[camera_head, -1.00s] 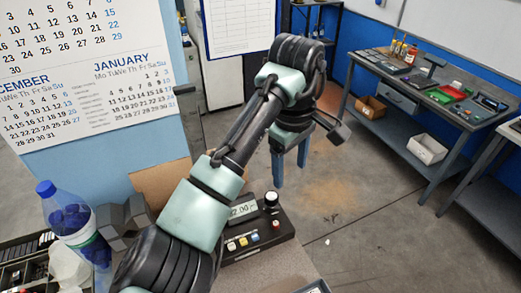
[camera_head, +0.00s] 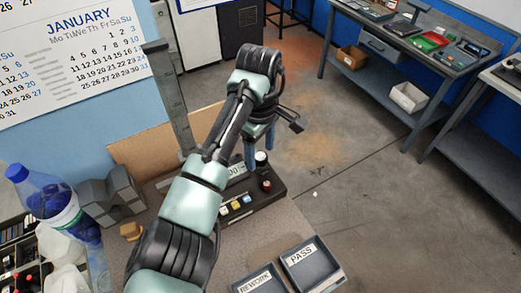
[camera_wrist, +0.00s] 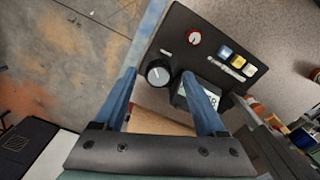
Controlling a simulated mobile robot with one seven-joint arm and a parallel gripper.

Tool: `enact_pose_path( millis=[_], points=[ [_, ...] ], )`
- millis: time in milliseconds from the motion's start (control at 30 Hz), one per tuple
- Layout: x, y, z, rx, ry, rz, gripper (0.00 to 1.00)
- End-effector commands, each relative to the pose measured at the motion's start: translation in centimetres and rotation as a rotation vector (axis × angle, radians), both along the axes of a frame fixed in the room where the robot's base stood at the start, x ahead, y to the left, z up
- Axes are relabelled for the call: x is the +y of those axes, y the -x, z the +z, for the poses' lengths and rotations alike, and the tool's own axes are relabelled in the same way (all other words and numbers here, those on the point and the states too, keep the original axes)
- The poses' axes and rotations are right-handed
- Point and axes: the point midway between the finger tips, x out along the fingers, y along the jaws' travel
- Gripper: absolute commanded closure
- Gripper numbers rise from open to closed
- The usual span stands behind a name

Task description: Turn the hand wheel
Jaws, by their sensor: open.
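A black control box (camera_head: 250,208) stands on the bench, with a display, several coloured buttons and a red knob (camera_wrist: 193,38). A round black knob with a light top (camera_wrist: 158,73) sits at its end and also shows in the head view (camera_head: 261,158). No larger wheel is clearly visible; I cannot tell whether this knob is the hand wheel. My gripper (camera_wrist: 159,74) is open and empty, its blue fingers on either side of the black knob in the wrist view. Contact cannot be told. The fingers partly cover the display. In the head view my gripper (camera_head: 259,150) is partly hidden.
A tall graduated column (camera_head: 172,95) and a cardboard sheet (camera_head: 140,150) stand behind the box. A blue-capped bottle (camera_head: 55,210) and a grey V-shaped block (camera_head: 112,195) are left. Trays marked REWORK (camera_head: 260,280) and PASS (camera_head: 308,262) lie at the front right.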

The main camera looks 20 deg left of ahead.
Motion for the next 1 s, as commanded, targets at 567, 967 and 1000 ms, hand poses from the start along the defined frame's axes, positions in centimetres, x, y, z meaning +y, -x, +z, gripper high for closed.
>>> enact_pose_path(
  millis=[567, 967, 1000],
  points=[
    [-0.01, 0.00, -0.98, -0.001, 0.000, 0.000, 0.56],
    [0.03, 0.00, -0.96, -0.001, -0.001, -0.001, 1.00],
    [0.03, 0.00, -0.95, -0.001, -0.001, -0.003, 1.00]
  ],
)
